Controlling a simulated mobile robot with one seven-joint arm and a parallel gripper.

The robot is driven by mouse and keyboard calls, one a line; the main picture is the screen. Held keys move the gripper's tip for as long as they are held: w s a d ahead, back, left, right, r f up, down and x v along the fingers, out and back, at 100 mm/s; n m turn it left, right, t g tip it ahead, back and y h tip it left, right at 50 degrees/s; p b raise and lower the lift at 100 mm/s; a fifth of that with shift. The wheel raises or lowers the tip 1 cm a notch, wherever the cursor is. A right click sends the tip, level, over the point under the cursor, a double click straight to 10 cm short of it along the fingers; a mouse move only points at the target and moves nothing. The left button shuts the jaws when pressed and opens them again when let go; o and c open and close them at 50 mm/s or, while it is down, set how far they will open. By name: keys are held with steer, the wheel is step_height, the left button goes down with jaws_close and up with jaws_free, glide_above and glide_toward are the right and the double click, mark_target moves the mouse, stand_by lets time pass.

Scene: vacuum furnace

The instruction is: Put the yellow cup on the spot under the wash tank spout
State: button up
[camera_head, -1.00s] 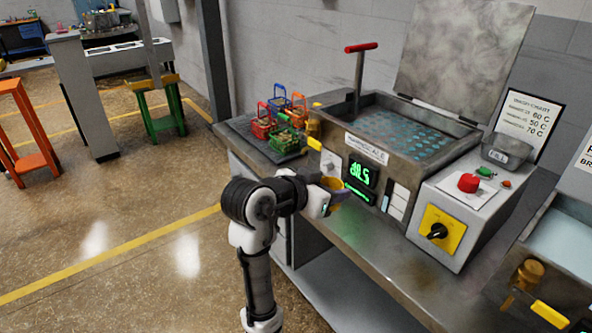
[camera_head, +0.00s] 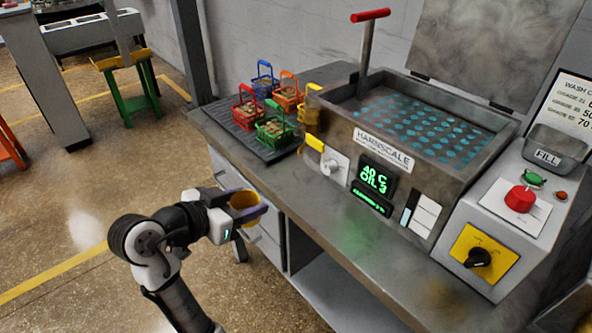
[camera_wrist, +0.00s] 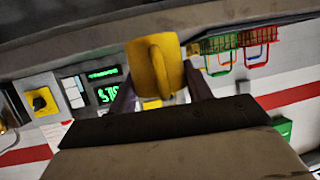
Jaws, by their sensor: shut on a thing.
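The yellow cup (camera_head: 245,204) is held between the two purple fingers of my gripper (camera_head: 243,207), its open top up in the head view. It is in front of the bench's left drawers in the picture, apart from the bench top. In the wrist view the cup (camera_wrist: 157,66) is between the fingertips of my gripper (camera_wrist: 160,92), its handle toward the camera. The wash tank (camera_head: 400,150) stands on the bench. A yellow lever (camera_head: 315,143) and a pale valve (camera_head: 334,162) are on its front left. I cannot make out a marked spot under the spout.
Several coloured baskets stand on a dark mat (camera_head: 243,137) left of the tank. The bench top (camera_head: 345,220) before the tank is clear. A control box (camera_head: 500,230) with a red button and yellow switch is at the right.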

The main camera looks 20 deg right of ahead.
steer(key=w+d, duration=0.1)
steer(key=d, duration=0.2)
steer(key=w+d+p, duration=0.1)
steer(key=w+d, duration=0.1)
steer(key=d, duration=0.1)
steer(key=w+d+p, duration=0.1)
steer(key=w+d, duration=0.1)
steer(key=d, duration=0.2)
steer(key=shift+w, duration=0.25)
steer(key=x, duration=0.2)
steer(key=r+p+x, duration=0.1)
steer(key=x, duration=0.1)
steer(key=shift+w+d+f, duration=0.15)
steer(key=shift+d, duration=0.2)
steer(key=shift+f, duration=0.35)
steer(key=shift+f, duration=0.1)
steer(key=shift+f, duration=0.15)
steer(key=o, duration=1.1)
